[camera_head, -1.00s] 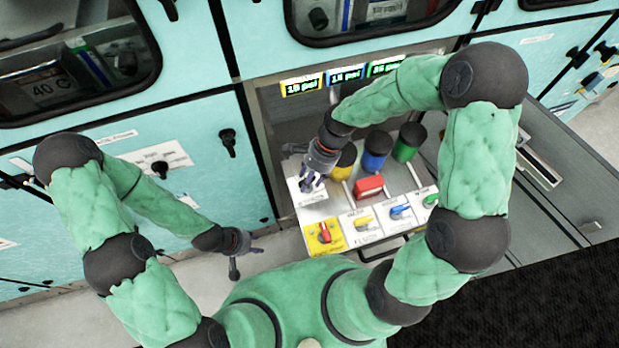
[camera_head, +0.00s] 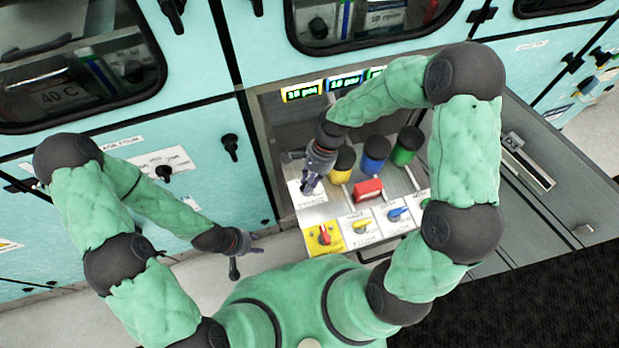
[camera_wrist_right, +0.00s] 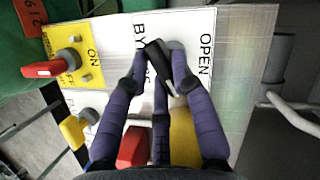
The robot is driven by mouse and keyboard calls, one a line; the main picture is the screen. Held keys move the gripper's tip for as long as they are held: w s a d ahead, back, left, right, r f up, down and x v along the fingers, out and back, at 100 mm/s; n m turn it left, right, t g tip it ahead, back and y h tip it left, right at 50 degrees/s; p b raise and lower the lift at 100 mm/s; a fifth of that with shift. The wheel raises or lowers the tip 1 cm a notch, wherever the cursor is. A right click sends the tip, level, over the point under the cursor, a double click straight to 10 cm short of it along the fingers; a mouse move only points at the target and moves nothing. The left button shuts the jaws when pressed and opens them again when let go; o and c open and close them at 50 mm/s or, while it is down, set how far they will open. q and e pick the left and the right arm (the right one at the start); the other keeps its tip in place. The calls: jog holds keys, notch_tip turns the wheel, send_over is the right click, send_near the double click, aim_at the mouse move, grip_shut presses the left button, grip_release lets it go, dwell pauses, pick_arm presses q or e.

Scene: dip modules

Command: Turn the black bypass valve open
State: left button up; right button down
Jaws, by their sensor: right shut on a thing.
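The black bypass valve handle (camera_wrist_right: 158,62) shows in the right wrist view on a white label reading "OPEN" and "BY...", the rest of the word hidden. Its round base sits near the "OPEN" text. My right gripper (camera_wrist_right: 160,80) is shut on the handle, with purple fingers on both sides of it. In the head view the right gripper (camera_head: 312,182) is over the white bypass plate (camera_head: 310,197), and it hides the valve there. My left gripper (camera_head: 240,252) hangs away to the left of the panel; its finger opening is unclear.
A red switch on a yellow plate (camera_head: 324,236), a yellow valve (camera_head: 361,226) and a blue valve (camera_head: 398,214) line the panel's front. A red block (camera_head: 368,190) and yellow, blue (camera_head: 376,152) and green cylinders stand behind. Lit displays (camera_head: 345,82) are above.

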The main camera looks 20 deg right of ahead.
jog(key=n+g+p, duration=0.1)
jog(key=n+p, duration=0.1)
jog(key=shift+w+r+n+h, duration=0.1)
jog(key=shift+r+n+h, duration=0.05)
jog(key=shift+n+h, duration=0.2)
jog(key=n+p, duration=0.1)
jog(key=n, duration=0.2)
jog(key=shift+w+g+h+p, duration=0.1)
jog(key=shift+g+h+p, duration=0.2)
jog(key=shift+h+p, duration=0.05)
jog(key=n+h+p, duration=0.1)
jog(key=n, duration=0.2)
jog(key=shift+w+n, duration=0.1)
jog(key=shift+n, duration=0.15)
jog(key=shift+w+a+n+g+h+p, duration=0.15)
jog(key=shift+n+h+p, duration=0.25)
jog(key=shift+n, duration=0.45)
jog(key=shift+s+d+n+g+h+p, duration=0.15)
jog(key=shift+n+h+p, duration=0.2)
jog(key=shift+n, duration=0.5)
jog(key=shift+w+a, duration=0.1)
jog(key=c, duration=1)
grip_release()
jog(key=shift+c, duration=0.2)
